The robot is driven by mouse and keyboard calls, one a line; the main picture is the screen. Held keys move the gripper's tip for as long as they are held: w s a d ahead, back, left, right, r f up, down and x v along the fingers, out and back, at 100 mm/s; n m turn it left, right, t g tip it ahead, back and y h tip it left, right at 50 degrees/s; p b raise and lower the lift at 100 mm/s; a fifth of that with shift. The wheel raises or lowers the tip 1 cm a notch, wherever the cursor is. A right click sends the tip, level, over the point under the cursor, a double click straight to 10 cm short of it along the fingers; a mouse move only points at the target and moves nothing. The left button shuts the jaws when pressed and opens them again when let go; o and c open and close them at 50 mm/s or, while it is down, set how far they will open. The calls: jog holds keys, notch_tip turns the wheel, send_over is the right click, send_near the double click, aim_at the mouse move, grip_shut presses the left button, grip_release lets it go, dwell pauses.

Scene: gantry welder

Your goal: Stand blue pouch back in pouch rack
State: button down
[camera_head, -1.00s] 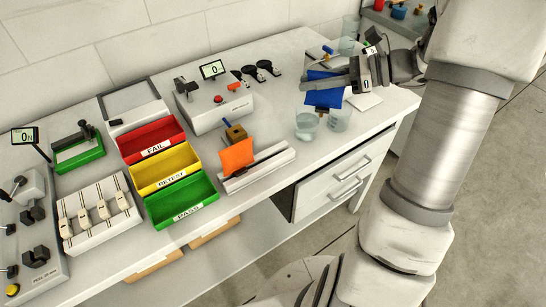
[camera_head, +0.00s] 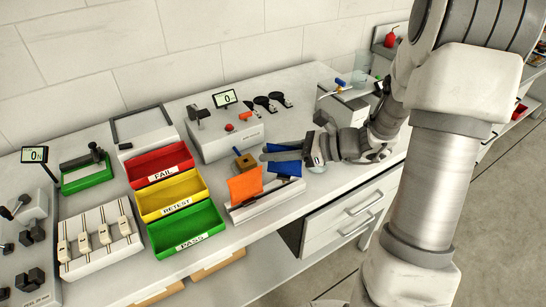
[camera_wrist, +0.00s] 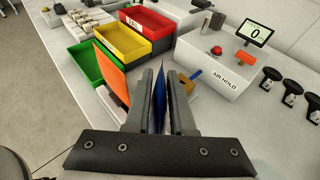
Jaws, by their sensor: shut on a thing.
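The blue pouch (camera_head: 285,166) is held in my gripper (camera_head: 283,153), whose fingers cross its upper part. In the wrist view the pouch (camera_wrist: 158,100) shows as a thin blue edge between the two fingers of my gripper (camera_wrist: 160,85). The pouch rack (camera_head: 262,204) is a low white slotted holder on the bench. The orange pouch (camera_head: 245,184) stands upright in its left part. The blue pouch is over or at the rack's right part, to the right of the orange pouch. I cannot tell whether its lower edge is in a slot.
A brass block with a blue handle (camera_head: 244,159) stands close behind the rack. The green bin (camera_head: 187,229), yellow bin (camera_head: 170,195) and red bin (camera_head: 160,165) are to the left. The white air hold tester (camera_head: 225,137) is behind.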

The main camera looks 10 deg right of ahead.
jog(key=shift+f, duration=0.45)
jog(key=shift+f+b, duration=0.35)
jog(key=shift+f, duration=0.2)
jog(key=c, duration=0.8)
grip_release()
jog(key=shift+o, duration=0.2)
